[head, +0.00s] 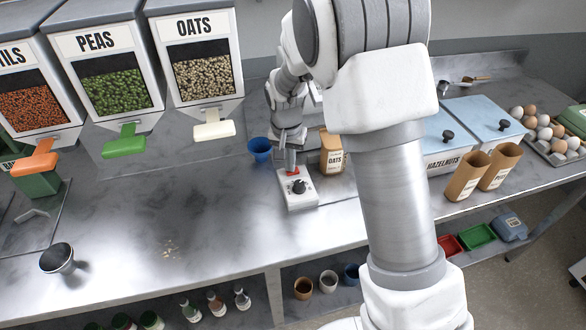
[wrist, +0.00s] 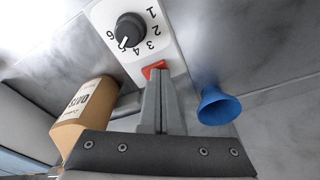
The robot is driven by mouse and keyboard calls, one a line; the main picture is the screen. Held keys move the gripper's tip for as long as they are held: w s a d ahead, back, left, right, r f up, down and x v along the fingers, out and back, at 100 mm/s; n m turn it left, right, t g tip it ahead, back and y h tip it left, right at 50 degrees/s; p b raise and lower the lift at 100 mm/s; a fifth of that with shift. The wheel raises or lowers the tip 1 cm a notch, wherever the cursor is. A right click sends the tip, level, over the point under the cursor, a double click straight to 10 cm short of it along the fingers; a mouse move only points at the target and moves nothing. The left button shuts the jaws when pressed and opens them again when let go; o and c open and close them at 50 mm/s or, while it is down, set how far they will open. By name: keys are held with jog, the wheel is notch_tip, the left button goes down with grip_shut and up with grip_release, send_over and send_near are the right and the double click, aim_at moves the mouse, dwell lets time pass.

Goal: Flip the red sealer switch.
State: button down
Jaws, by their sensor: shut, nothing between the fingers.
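The red sealer switch (wrist: 153,68) sits on the white control panel (wrist: 167,43) of the sealer, beside a black numbered dial (wrist: 129,29). In the head view the red switch (head: 292,173) shows behind the dial, on the white panel (head: 300,201). My gripper (wrist: 157,74) is shut and empty. Its fingertips are right at the red switch and cover part of it; whether they touch it I cannot tell. In the head view my gripper (head: 291,170) points down at the switch. Which way the switch is tilted cannot be made out.
A blue funnel (wrist: 217,106) stands close on one side of the fingers, and a brown OATS bag (wrist: 82,112) on the other. Dispensers of peas (head: 115,92) and oats (head: 205,76) hang at the left.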

jog(key=shift+r+p, duration=2.1)
jog(key=shift+r, duration=1.35)
jog(key=shift+s, duration=0.1)
